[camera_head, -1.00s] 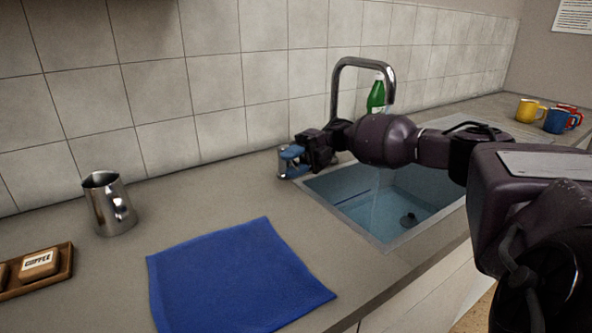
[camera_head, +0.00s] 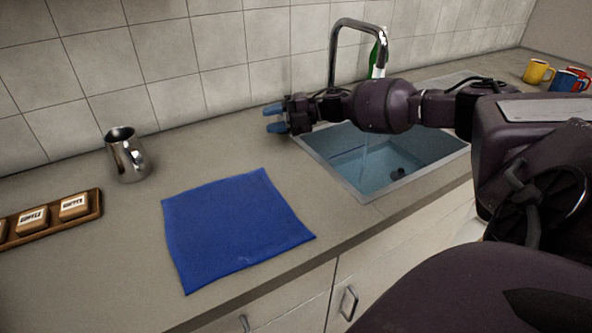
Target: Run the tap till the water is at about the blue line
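The chrome tap (camera_head: 334,50) arches over the sink (camera_head: 352,188) at the back of the counter. A faint pale streak below the spout may be running water. I cannot make out the water level or the blue line clearly. My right gripper (camera_head: 273,118) reaches across the sink to its back left; its two blue fingers point left, are apart and hold nothing visible. My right arm hides the spout's lower end and part of the basin. No tap handle shows clearly. My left gripper is not in view.
A blue cloth (camera_head: 235,226) lies on the counter left of the sink. A steel jug (camera_head: 128,158) and a wooden tray (camera_head: 88,212) with labelled blocks stand further left. A green bottle (camera_head: 378,52) is behind the tap. Yellow (camera_head: 536,71), blue and red mugs stand far right.

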